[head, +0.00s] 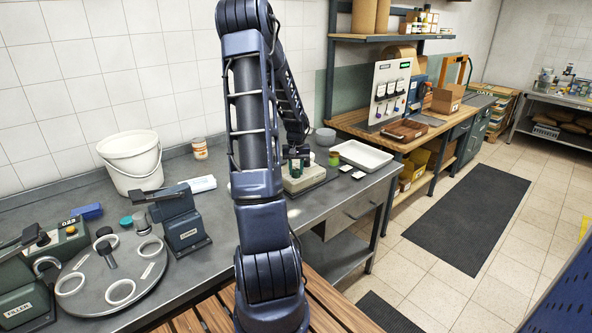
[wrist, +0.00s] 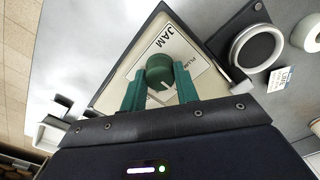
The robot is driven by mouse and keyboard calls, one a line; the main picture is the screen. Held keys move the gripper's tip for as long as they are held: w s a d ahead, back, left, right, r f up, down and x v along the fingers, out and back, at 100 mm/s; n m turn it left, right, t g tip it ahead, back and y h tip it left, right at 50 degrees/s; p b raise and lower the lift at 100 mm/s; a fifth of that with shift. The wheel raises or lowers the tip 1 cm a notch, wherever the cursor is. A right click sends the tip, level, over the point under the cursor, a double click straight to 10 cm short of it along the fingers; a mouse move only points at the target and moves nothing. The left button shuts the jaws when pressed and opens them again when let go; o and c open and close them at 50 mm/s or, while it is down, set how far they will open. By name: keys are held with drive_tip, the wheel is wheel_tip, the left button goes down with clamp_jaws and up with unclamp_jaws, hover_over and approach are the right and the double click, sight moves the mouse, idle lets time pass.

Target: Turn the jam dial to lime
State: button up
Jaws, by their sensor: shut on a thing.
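The jam dial is a round green knob (wrist: 159,68) with a white pointer line, in the wrist view. It sits on a white card marked "JAM" (wrist: 178,45), on a sloped beige box with dark sides. "PLUM" shows on the card beside the knob; I cannot read lime. My gripper (wrist: 160,84) is shut on the knob, one teal finger on each side. In the head view my gripper (head: 297,160) is down over the beige box (head: 306,180), and the arm and fingers hide the knob there.
A green-topped jar (head: 334,158) and a white tray (head: 362,156) stand right of the box. A white bucket (head: 131,165) and a grey turntable with white rings (head: 110,282) are to the left. In the wrist view a dark disc with a white ring (wrist: 256,50) lies near the box.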

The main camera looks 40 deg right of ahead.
sight(296, 170)
drive_tip(key=m, duration=0.5)
drive_tip(key=shift+m, duration=2.1)
drive_tip(key=o, duration=1)
drive_tip(key=shift+c, duration=0.2)
wheel_tip(296, 170, up, 11)
